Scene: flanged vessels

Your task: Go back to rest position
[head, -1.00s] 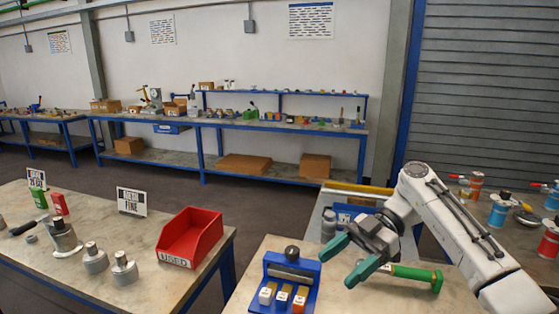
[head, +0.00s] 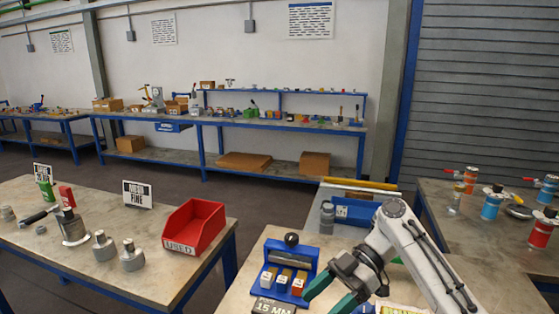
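My gripper (head: 333,293), with green fingers, is at the lower right over the near bench (head: 240,285). Its two fingers are apart with nothing seen between them, so it is open and empty. The arm is folded low and reaches in from the bottom right. A blue rack (head: 270,252) with a roller and small coloured blocks stands just left of the gripper. A "15 MM" sign (head: 272,307) lies in front of the rack at the picture's bottom edge. The arm hides part of the bench behind it.
A left bench (head: 105,285) holds a red "USED" bin (head: 196,226), metal plugs (head: 131,257) and a "FINE" sign (head: 137,194). Red, blue and orange vessels (head: 491,204) stand on the right bench. A grey bottle (head: 327,217) stands behind the rack. Floor lies open toward the back benches.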

